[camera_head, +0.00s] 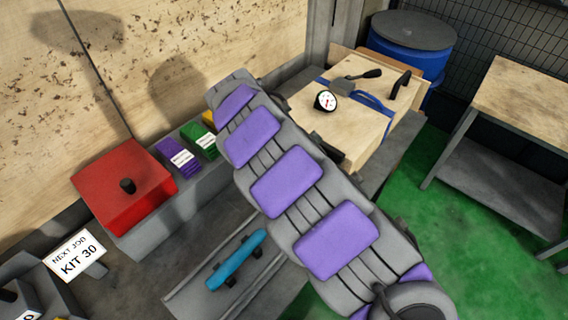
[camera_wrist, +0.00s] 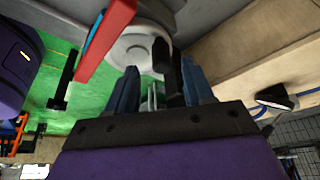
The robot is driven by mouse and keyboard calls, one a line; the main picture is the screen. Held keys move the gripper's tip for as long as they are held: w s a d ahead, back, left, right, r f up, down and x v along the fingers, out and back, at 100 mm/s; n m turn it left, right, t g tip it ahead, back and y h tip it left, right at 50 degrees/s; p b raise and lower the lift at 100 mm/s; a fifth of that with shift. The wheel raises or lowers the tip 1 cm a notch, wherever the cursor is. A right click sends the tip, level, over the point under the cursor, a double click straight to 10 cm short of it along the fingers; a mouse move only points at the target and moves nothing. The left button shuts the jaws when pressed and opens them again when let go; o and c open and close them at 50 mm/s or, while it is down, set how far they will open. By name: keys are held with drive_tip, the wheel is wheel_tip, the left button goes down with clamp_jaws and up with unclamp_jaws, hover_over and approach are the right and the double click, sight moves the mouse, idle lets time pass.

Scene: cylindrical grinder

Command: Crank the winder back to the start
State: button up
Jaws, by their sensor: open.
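In the wrist view, a pale round wheel (camera_wrist: 135,47) that looks like the winder has an upright black crank handle (camera_wrist: 160,52). My gripper (camera_wrist: 158,72) is open, with its blue fingers apart. The black handle appears between or just beyond the fingertips, near the right finger; I cannot tell whether they touch. In the head view, my arm crosses the middle and hides the gripper and the wheel. A wooden block (camera_head: 345,128) there carries a white dial gauge (camera_head: 326,101), a blue strap and a black lever (camera_head: 371,74).
A blue tool (camera_head: 236,259) lies below my arm. A blue drum (camera_head: 412,60) and wooden table (camera_head: 520,100) stand right. Green floor is clear between.

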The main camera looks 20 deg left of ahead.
drive_tip(key=d+p+v, duration=0.1)
drive_tip(key=p+v, duration=0.1)
drive_tip(key=v, duration=1)
drive_tip(key=shift+r, duration=0.3)
